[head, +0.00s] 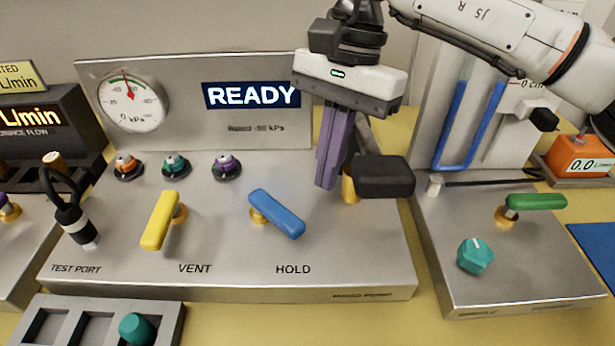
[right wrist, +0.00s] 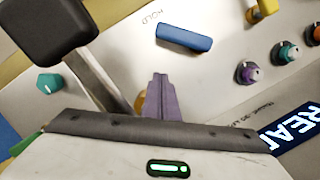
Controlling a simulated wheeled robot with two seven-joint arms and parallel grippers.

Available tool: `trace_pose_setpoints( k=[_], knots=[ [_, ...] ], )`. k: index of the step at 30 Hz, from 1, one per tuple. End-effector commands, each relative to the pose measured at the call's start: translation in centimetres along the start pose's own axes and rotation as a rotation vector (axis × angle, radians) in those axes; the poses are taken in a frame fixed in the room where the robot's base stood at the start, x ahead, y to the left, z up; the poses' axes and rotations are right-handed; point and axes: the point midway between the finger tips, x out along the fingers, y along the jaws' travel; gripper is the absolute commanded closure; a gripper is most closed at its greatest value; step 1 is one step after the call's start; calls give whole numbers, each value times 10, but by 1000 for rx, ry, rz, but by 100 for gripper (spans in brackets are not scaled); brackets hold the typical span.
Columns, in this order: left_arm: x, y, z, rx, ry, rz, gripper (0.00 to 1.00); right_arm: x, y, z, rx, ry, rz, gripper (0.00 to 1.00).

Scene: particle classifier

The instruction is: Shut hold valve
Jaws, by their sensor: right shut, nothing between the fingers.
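The hold valve has a blue lever handle (head: 277,214) on a brass stem, above the HOLD label on the metal panel. The handle lies slanted, from upper left to lower right. In the right wrist view the blue handle (right wrist: 184,38) shows near the top, ahead of the fingers. My right gripper (head: 326,186) points down with its purple fingers together and empty. It is to the right of the blue handle and apart from it, next to the black pump handle. In the right wrist view its fingertips (right wrist: 158,78) are closed. My left gripper is not in view.
A black hand-pump handle (head: 384,177) stands close right of my right gripper. A yellow vent lever (head: 160,220) is left of the hold valve. A gauge (head: 132,99), READY display (head: 252,95) and several coloured ports sit behind. A green lever (head: 536,202) is on the right panel.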

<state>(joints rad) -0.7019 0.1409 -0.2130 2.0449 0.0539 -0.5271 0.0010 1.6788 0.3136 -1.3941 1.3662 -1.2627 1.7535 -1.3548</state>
Motion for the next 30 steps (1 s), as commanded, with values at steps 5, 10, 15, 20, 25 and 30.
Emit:
trace_pose_setpoints(
  k=[5,10,15,20,25,30],
  knots=[
    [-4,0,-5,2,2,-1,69,-47,-1,4,-5,2,-6,100],
    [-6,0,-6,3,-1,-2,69,-74,0,4,-5,2,-5,100],
    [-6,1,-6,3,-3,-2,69,-86,1,3,-6,1,-3,100],
    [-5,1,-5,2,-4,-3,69,-88,2,3,-6,1,-2,100],
    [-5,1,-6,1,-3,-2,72,-87,2,3,-6,1,-3,100],
    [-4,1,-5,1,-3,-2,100,-102,-12,18,21,-58,-88,100]
  ],
)
